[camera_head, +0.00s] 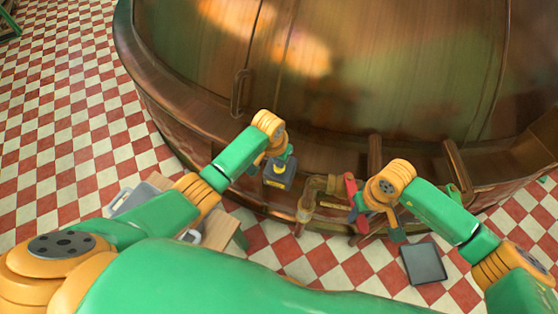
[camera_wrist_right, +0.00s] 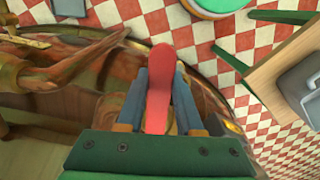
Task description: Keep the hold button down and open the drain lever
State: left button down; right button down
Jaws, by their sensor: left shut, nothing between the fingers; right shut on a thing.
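The drain lever (camera_head: 351,186) is a red handle at the brass drain pipe (camera_head: 308,200), low on the copper kettle's front. It also shows in the right wrist view (camera_wrist_right: 159,85), upright in the picture between the blue-grey fingers. My right gripper (camera_head: 360,203) is shut on this red handle. A dark box with yellow parts (camera_head: 279,175), which looks like the hold button's housing, sits left of the pipe. My left gripper (camera_head: 284,160) is shut and empty right at the box's top. It covers the button, so I cannot tell whether the button is pressed down.
The large copper kettle (camera_head: 330,70) fills the back, with a vertical handle (camera_head: 239,92) on its side. A wooden table (camera_head: 219,229) is partly hidden behind my left arm. A dark grey square tray (camera_head: 423,262) lies on the checkered floor at the right.

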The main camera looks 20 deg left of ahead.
jog(key=shift+w+d+n, duration=0.2)
jog(key=shift+d+n, duration=0.2)
jog(key=shift+n, duration=0.1)
jog(key=shift+w+d+n, duration=0.6)
jog(key=shift+d+n, duration=0.3)
jog(key=shift+n, duration=0.3)
jog(key=shift+c, duration=2)
grip_release()
pick_arm(q)
notch_tip(320, 180, up, 16)
jog(key=p, duration=1.7)
jog(key=shift+p, duration=0.3)
pick_arm(e)
notch_tip(320, 180, up, 18)
jog(key=shift+f, duration=0.2)
